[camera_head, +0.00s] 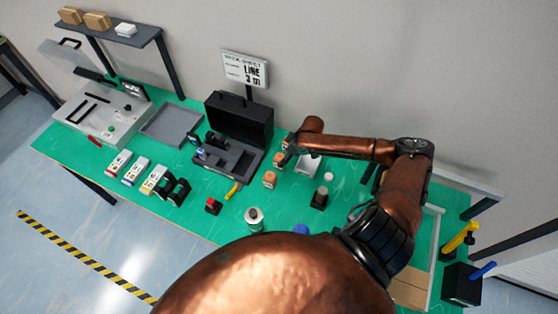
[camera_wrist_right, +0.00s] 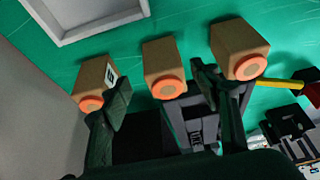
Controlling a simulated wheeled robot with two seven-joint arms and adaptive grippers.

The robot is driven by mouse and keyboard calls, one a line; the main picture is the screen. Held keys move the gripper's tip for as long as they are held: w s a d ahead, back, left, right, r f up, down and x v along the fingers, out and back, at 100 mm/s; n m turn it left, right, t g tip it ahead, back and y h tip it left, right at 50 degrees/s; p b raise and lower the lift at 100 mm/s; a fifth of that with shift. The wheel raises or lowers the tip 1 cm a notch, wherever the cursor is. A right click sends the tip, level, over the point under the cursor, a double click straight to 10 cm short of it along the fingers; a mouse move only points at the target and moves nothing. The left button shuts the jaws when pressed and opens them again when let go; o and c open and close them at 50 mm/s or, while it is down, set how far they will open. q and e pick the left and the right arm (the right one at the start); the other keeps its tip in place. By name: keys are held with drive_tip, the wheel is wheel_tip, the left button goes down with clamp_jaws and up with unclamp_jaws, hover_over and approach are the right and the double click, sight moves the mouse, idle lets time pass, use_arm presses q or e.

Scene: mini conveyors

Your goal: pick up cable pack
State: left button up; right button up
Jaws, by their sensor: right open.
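I take the small brown boxes with orange round ends to be the cable packs; no label can be read. In the right wrist view three stand in a row: a left box (camera_wrist_right: 95,80), a middle box (camera_wrist_right: 163,62) and a right box (camera_wrist_right: 238,45). My right gripper (camera_wrist_right: 162,84) is open and empty, its fingers spread to either side of the middle box's front; whether they touch it cannot be told. In the head view two boxes show, one upper (camera_head: 281,160) and one lower (camera_head: 269,180), close to the right gripper (camera_head: 288,148). My left gripper is out of view.
An open black case (camera_head: 240,120) stands left of the boxes on the green table (camera_head: 215,222). A grey tray (camera_head: 171,124), a white block (camera_head: 307,164), a dark stand (camera_head: 319,199) and a metal-topped jar (camera_head: 254,217) are also on it.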

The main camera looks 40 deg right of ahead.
drive_tip(key=x, duration=0.4)
drive_tip(key=shift+w+a+f+p, duration=0.2)
drive_tip(key=shift+a+f+p, duration=0.1)
drive_tip(key=shift+a, duration=0.15)
drive_tip(key=shift+f, duration=0.35)
drive_tip(key=c, duration=1.3)
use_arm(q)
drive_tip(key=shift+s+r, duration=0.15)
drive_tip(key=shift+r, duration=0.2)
use_arm(e)
drive_tip(key=shift+c, duration=0.3)
drive_tip(key=shift+w, duration=0.1)
